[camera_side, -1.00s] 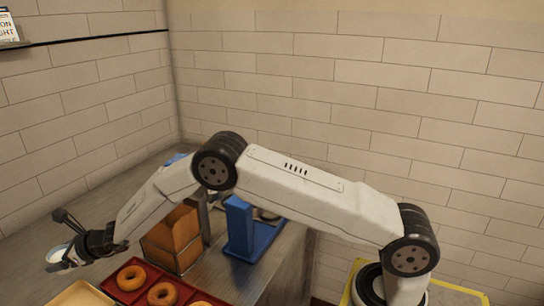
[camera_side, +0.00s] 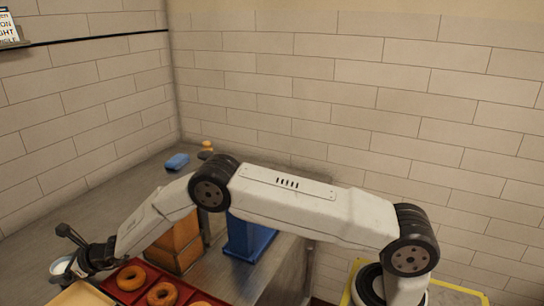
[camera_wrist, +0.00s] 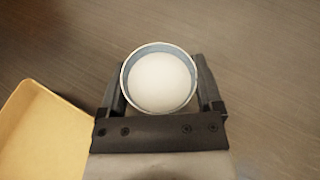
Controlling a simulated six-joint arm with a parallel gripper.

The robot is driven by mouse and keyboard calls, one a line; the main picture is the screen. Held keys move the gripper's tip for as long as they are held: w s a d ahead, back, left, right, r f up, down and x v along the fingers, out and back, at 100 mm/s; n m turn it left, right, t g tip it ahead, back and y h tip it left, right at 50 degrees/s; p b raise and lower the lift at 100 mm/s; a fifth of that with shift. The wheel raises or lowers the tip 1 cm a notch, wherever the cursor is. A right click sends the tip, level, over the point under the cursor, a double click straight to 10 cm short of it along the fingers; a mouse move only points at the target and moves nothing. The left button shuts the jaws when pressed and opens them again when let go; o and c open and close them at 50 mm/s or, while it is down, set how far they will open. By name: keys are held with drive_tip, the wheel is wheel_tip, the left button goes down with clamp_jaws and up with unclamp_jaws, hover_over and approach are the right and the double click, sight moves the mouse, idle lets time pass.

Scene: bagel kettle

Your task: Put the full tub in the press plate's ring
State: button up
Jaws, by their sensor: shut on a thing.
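The full tub (camera_wrist: 160,84) is a small round cup with a pale rim and a white filling; in the side view it shows at the far left (camera_side: 59,267). My gripper (camera_wrist: 160,77) is shut on the tub, one finger on each side of it. In the side view my gripper (camera_side: 74,264) is at the lower left, beside the pale tray. The tub looks upright. I cannot make out the press plate or its ring in either view. A blue upright stand (camera_side: 247,238) is partly hidden behind my arm.
A pale tray (camera_wrist: 42,125) lies at the left of the wrist view. In the side view a red tray (camera_side: 122,300) holds several bagels. A wooden box (camera_side: 178,248) stands behind it. A blue block (camera_side: 177,161) lies at the back. Bare counter shows around the tub.

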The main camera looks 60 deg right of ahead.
drive_tip(key=shift+f, duration=0.15)
drive_tip(key=o, duration=1.1)
drive_tip(key=shift+r, duration=0.2)
drive_tip(key=shift+s, duration=0.1)
drive_tip(key=shift+v, duration=2.35)
drive_tip(key=shift+r, duration=3.5)
